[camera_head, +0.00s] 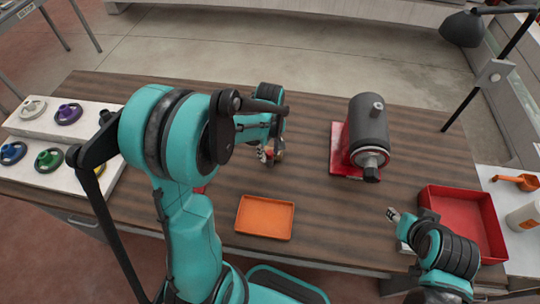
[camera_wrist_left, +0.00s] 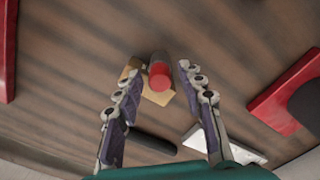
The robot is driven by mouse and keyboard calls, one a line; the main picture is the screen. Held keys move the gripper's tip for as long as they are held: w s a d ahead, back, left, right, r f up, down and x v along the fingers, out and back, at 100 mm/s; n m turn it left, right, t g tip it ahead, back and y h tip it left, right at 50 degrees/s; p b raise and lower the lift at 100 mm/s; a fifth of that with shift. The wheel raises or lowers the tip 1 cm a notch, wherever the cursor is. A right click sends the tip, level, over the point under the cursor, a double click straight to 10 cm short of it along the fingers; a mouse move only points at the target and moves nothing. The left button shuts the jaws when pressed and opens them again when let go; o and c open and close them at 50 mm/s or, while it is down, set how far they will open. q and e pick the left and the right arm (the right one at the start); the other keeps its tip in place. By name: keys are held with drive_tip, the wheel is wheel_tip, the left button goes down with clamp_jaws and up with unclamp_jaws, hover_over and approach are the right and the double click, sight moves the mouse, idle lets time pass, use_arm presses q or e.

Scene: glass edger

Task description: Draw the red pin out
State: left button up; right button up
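In the left wrist view, the red pin (camera_wrist_left: 159,78) shows as a short red cylinder with a darker far part. It is at a small tan block (camera_wrist_left: 128,76); how deep it sits in the block I cannot tell. My left gripper (camera_wrist_left: 160,69) is open, with one finger on each side of the pin and visible gaps between. In the head view, my left gripper (camera_head: 268,157) points down over the table, and my arm and fingers mostly hide the pin and block. My right gripper (camera_head: 393,214) is low at the front right; its finger opening is unclear.
A grey motor-like machine (camera_head: 370,122) on a red base (camera_head: 340,160) stands right of the left gripper. An orange tray (camera_head: 265,217) lies in front. A red bin (camera_head: 478,197) is at the right. Coloured handwheels (camera_head: 48,158) sit on a white stand at the left.

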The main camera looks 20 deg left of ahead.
sight(269, 152)
use_arm(q)
clamp_jaws()
drive_tip(key=shift+r+p, duration=0.45)
drive_tip(key=shift+r, duration=0.2)
idle(0.4)
drive_tip(key=shift+r+p, duration=1.9)
drive_tip(key=shift+r, duration=0.8)
wheel_tip(269, 152, up, 4)
drive_tip(key=p, duration=0.3)
